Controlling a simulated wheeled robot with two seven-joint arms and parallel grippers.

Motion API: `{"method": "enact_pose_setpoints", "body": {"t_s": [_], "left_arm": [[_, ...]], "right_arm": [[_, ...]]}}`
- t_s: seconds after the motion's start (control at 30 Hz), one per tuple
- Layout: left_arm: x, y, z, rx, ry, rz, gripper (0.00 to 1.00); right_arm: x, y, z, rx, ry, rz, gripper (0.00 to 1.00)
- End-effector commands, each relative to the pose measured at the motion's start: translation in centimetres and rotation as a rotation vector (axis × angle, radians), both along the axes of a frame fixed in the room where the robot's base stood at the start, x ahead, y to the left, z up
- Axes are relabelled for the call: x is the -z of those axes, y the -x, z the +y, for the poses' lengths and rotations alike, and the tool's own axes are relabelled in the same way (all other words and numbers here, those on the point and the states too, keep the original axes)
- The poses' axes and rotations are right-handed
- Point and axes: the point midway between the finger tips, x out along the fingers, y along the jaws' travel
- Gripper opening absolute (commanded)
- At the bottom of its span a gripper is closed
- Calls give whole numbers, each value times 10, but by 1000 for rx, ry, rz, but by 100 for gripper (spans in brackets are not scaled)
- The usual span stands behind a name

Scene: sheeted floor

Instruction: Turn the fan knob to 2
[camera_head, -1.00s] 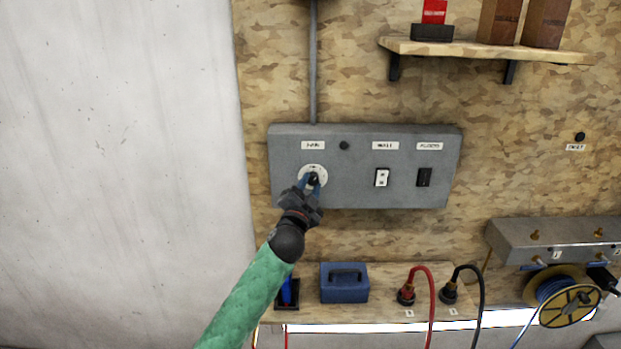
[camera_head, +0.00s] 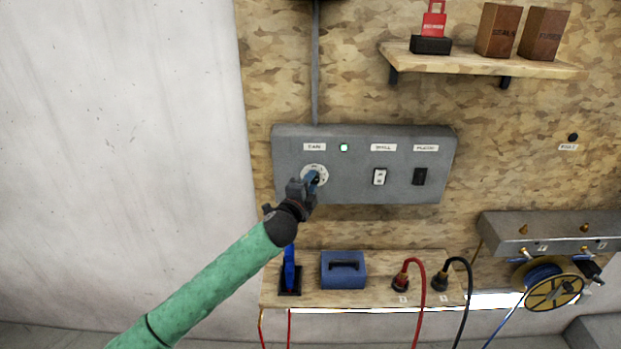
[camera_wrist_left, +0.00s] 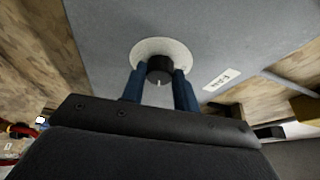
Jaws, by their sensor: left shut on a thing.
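The fan knob (camera_wrist_left: 160,70) is a dark round knob with a white pointer line, on a pale round dial (camera_head: 322,171) at the left of the grey control panel (camera_head: 290,150). A label reading FAN (camera_wrist_left: 222,79) is beside it in the wrist view. My left gripper (camera_head: 314,178) is shut on the knob, with its blue fingers (camera_wrist_left: 160,85) on both sides of it. The dial's numbers are too small or hidden to read. A small light (camera_head: 344,147) on the panel glows green. My right gripper is not in view.
To the right on the panel are a white switch (camera_head: 379,176) and a black switch (camera_head: 420,176). A wooden shelf (camera_head: 450,63) is above. Below, a lower shelf carries a blue box (camera_head: 343,270) and red and black cables (camera_head: 420,300).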

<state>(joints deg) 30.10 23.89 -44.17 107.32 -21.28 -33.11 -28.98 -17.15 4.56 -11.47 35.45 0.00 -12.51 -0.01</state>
Motion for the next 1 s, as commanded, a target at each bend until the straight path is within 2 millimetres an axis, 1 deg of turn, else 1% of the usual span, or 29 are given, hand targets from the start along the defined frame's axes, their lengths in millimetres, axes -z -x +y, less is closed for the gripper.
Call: {"method": "enact_pose_setpoints", "body": {"t_s": [0.03,0.33,0.57,0.93,0.97,1.0], "left_arm": [[-2,0,-1,2,-19,2,7],[-2,0,0,1,-124,3,7],[0,1,-1,2,-157,2,7],[0,1,-1,2,-158,3,7],[0,1,-1,2,-158,3,36],[0,1,-1,2,-158,3,44]], "right_arm": [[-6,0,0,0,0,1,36],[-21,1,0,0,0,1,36],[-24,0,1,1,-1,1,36],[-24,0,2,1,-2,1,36],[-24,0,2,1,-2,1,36],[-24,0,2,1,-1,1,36]]}}
